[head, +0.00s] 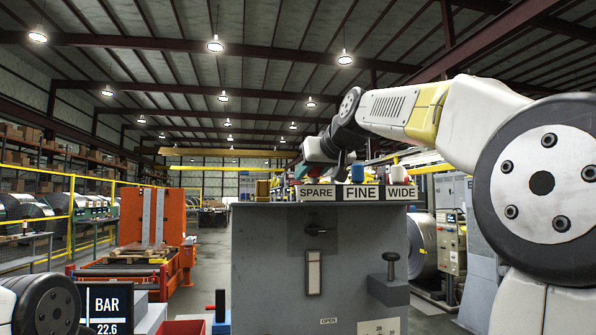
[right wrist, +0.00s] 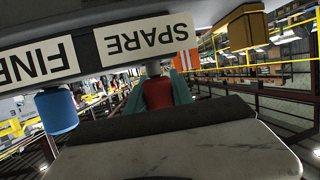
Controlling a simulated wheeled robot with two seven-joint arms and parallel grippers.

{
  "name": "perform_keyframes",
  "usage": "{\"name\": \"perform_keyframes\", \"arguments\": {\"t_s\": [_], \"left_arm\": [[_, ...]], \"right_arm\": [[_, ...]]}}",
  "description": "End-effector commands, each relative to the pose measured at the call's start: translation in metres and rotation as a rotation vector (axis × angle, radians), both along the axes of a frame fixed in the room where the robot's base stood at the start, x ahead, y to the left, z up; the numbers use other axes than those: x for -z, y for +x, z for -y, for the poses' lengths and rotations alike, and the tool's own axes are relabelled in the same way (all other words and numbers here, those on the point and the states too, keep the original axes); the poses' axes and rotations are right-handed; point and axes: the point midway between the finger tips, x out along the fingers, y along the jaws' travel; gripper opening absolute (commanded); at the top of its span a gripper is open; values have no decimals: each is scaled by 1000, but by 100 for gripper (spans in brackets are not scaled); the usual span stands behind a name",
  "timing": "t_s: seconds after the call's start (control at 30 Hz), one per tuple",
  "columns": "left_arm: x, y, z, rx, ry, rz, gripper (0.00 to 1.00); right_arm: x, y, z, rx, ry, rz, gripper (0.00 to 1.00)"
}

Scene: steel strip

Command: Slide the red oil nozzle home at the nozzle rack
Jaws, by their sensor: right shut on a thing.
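The nozzle rack (head: 340,201) is a dark ledge on top of a grey cabinet, with labels SPARE, FINE and WIDE. In the right wrist view the labels are upside down. My right gripper (right wrist: 157,90) has teal fingers shut on the red oil nozzle (right wrist: 158,93), in line with the SPARE label (right wrist: 150,38). A grey stem shows between nozzle and rack; I cannot tell how far it is seated. In the head view my right gripper (head: 301,172) is small, behind the SPARE label. My left gripper is out of view.
A blue nozzle (head: 357,173) stands at FINE, also in the right wrist view (right wrist: 57,110). A tan block (head: 262,189) sits left of SPARE. The grey cabinet (head: 270,260) carries a latch and a knob (head: 390,262). A BAR display (head: 106,308) is lower left.

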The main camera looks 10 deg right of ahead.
Motion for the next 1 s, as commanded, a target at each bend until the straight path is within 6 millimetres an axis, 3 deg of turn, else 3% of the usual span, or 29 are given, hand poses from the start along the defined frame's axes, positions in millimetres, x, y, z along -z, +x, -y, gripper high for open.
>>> {"name": "perform_keyframes", "arguments": {"t_s": [0.43, 0.47, 0.6, 1.0], "left_arm": [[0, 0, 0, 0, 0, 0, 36], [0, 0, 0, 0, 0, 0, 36], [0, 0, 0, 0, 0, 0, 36], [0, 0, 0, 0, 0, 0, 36]], "right_arm": [[11, -1, 0, 0, 0, 1, 0], [11, -1, 0, 0, 0, 1, 30], [11, 0, 0, 0, 0, 1, 54], [7, -9, 2, 1, 0, 2, 54]]}}
